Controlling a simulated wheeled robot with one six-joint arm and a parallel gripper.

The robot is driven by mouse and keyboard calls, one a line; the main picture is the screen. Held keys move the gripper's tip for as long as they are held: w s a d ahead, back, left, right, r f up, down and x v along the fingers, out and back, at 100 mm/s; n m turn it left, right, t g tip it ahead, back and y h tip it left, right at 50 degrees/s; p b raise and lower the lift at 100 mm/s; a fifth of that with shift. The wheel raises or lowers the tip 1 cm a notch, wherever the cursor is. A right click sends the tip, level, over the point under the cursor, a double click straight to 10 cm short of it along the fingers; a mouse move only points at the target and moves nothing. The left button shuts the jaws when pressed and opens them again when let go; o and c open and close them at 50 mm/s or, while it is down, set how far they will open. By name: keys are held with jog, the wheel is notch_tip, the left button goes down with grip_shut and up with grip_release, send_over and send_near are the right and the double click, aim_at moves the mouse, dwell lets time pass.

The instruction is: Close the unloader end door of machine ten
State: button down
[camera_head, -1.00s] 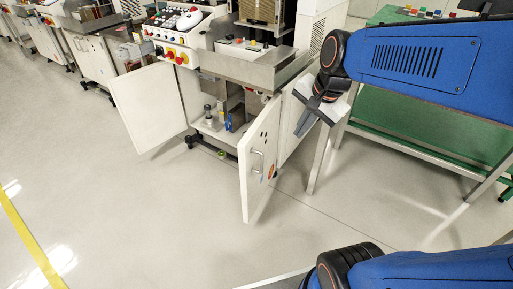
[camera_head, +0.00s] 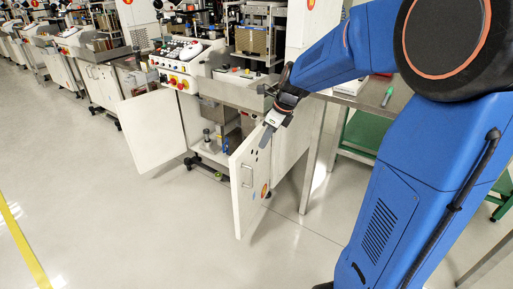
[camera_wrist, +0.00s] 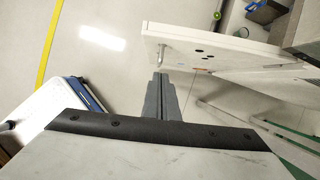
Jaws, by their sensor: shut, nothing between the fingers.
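The machine (camera_head: 235,92) has a lower cabinet with two white doors standing open. The right door (camera_head: 247,185) has a bar handle, small dark holes and a round orange label, and swings out toward me. The left door (camera_head: 152,130) stands open to the left. My gripper (camera_head: 266,138) is shut and empty, pointing down by the upper edge of the right door. In the wrist view my gripper's fingers (camera_wrist: 159,78) lie together beside the door (camera_wrist: 215,50), near its handle (camera_wrist: 162,52). I cannot tell whether they touch it.
A control panel (camera_head: 184,58) with coloured buttons tops the machine. A bench (camera_head: 350,100) with a green lower shelf stands at right. Similar machines line the back left. The floor (camera_head: 120,225) in front is clear, with a yellow line (camera_head: 22,245) at left.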

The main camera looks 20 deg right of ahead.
send_near(246, 166)
notch_tip(246, 166, down, 3)
jog(key=shift+w+a+f, duration=0.1)
jog(key=shift+w+a, duration=0.7)
jog(key=shift+w, duration=0.15)
jog(key=shift+w+a, duration=0.35)
jog(key=shift+a, duration=0.1)
